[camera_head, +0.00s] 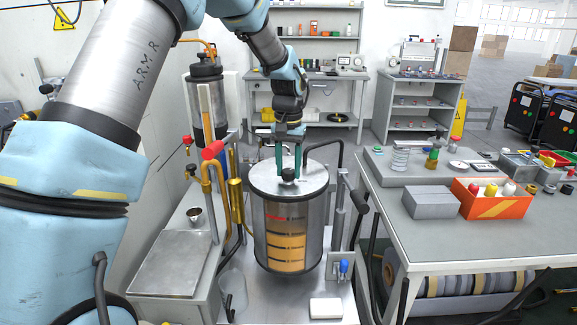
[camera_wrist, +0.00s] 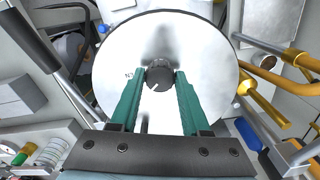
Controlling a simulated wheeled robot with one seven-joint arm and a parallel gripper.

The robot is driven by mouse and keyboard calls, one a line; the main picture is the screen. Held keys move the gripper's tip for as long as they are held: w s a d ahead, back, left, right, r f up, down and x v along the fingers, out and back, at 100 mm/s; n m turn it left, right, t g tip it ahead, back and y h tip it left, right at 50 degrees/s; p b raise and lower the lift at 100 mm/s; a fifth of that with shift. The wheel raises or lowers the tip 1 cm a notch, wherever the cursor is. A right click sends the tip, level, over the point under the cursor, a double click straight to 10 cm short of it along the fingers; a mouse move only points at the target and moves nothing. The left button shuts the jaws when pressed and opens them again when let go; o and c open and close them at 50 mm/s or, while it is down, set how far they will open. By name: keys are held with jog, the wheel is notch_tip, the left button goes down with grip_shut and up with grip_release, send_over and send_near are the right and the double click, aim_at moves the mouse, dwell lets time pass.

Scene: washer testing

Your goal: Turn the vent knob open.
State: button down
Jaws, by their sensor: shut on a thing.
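The vent knob (camera_wrist: 159,76) is a small black round knob on the shiny metal lid (camera_wrist: 205,50) of the cylindrical vessel (camera_head: 287,215). In the head view the knob (camera_head: 289,174) shows at the top middle of the vessel. My gripper (camera_wrist: 160,84) points down at the lid with its two green fingers on either side of the knob, shut on it. In the head view my gripper (camera_head: 289,168) is above the vessel, its fingertips at the knob. A pale mark shows on the knob's face. The vessel has a window with amber liquid inside.
A red-handled valve (camera_head: 212,150) on copper pipes stands left of the vessel. A black-handled lever (camera_head: 358,202) rises at its right, and a blue-topped switch (camera_head: 343,266) sits low at the right front. A grey table (camera_head: 470,235) with an orange bin (camera_head: 492,204) is to the right.

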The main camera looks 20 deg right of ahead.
aim_at(289, 170)
jog(key=m+p, duration=0.1)
jog(key=m, duration=0.3)
jog(key=shift+m, duration=0.3)
jog(key=shift+m+p, duration=0.3)
jog(key=shift+m, duration=1.3)
jog(key=shift+c, duration=1.9)
grip_release()
jog(key=shift+r, duration=0.1)
notch_tip(289, 170, up, 11)
jog(key=b, duration=0.2)
jog(key=shift+f, duration=0.2)
